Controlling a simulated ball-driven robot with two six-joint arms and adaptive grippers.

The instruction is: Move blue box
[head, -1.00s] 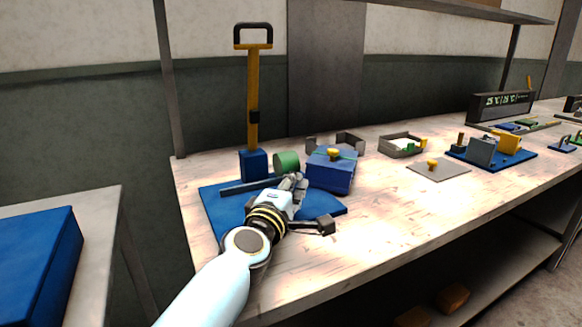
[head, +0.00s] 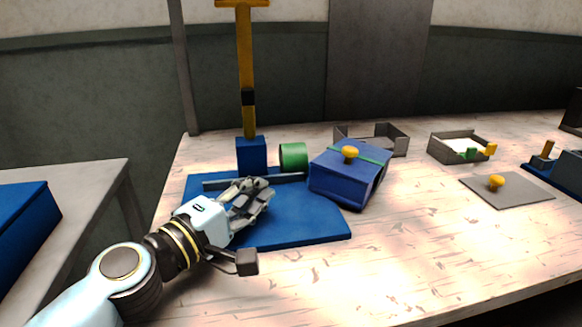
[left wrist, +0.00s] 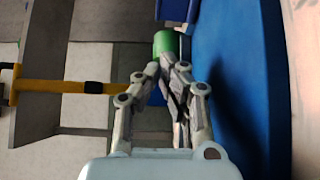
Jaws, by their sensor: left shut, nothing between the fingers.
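The blue box (head: 338,183) has a yellow knob and a green stripe on top. It sits at the right edge of the flat blue base plate (head: 295,228) on the bench in the head view. My left gripper (head: 264,188) is shut and empty above the plate, left of the box with a gap between them. In the left wrist view its fingertips (left wrist: 172,72) point toward a green cylinder (left wrist: 165,42). A blue patch shows beyond the cylinder; I cannot tell whether it is the box. My right gripper is not in view.
A yellow upright bar (head: 246,65) rises from a blue block (head: 251,155) behind my gripper. Grey trays (head: 372,140) and a flat plate with a yellow knob (head: 507,190) lie to the right. The bench front is clear. Another blue block (head: 20,230) rests on the left table.

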